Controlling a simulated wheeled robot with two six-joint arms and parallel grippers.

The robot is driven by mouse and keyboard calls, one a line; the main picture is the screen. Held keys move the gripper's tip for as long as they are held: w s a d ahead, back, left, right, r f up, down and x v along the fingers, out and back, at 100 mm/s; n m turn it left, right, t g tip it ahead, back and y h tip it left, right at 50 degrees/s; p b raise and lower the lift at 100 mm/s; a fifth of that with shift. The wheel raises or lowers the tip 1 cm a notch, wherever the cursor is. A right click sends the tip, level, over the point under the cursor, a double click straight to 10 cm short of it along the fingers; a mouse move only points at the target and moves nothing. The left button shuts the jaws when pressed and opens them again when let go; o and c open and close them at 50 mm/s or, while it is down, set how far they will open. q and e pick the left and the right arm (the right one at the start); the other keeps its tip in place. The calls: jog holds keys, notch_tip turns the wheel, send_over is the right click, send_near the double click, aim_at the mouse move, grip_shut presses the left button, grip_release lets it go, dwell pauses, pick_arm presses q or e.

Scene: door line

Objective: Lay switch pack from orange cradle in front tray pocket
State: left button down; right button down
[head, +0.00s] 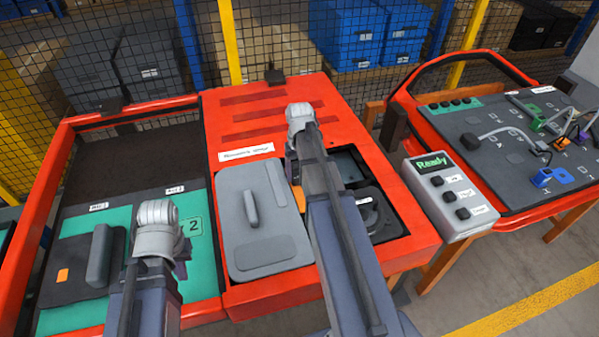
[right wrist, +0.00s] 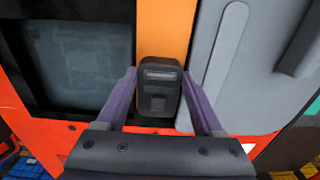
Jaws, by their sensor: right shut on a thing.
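My right gripper (right wrist: 163,98) has its two purple fingers on either side of a dark switch pack (right wrist: 159,84) and is shut on it. The pack is over the orange cradle (right wrist: 163,28); whether it touches it I cannot tell. In the head view my right arm hides the pack and gripper; a sliver of the orange cradle (head: 299,198) shows beside the arm. The dark tray pockets, one at the back (head: 351,166) and one at the front (head: 388,228), lie right of the arm. My left gripper (head: 180,270) hangs near the teal mat; its jaws are unclear.
A grey lid with a handle (head: 262,240) lies left of the cradle. A dark module (head: 75,272) sits on the teal mat (head: 205,280) in the left red tray. A grey box reading "Ready" (head: 450,195) and a board with cables (head: 500,150) stand at the right.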

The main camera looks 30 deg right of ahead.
aim_at(299, 176)
jog(key=shift+r+p, duration=0.3)
jog(key=shift+p, duration=0.05)
dwell(0.7)
jog(key=c, duration=0.5)
grip_release()
jog(key=shift+r, duration=0.1)
grip_shut()
notch_tip(299, 176, up, 12)
jog(key=p, duration=1.2)
jog(key=shift+r+p, duration=0.25)
jog(key=shift+p, duration=0.05)
jog(key=shift+a+f, duration=0.1)
